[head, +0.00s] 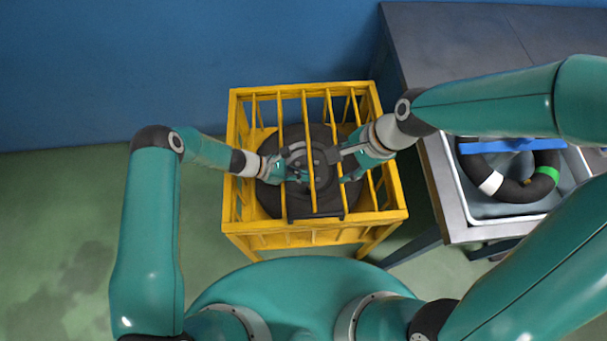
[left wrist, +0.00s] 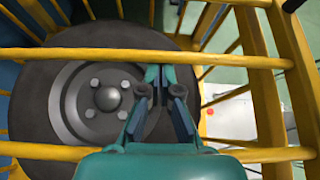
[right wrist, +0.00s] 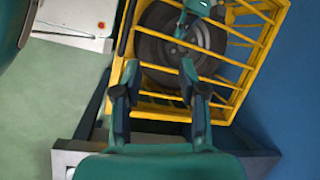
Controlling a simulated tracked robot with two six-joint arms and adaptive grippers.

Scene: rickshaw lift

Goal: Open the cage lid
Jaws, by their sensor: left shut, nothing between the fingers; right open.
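The yellow barred cage (head: 245,226) stands on the floor in the middle of the head view, with a dark wheel (head: 268,200) inside. Its barred lid (head: 311,130) appears flat across the top.
A grey bench (head: 450,55) stands right of the cage. It carries a pale tray (head: 470,205) with a black ring (head: 515,190) and a blue bar (head: 510,145). A blue wall (head: 120,70) is behind; the green floor (head: 60,230) at left is clear.

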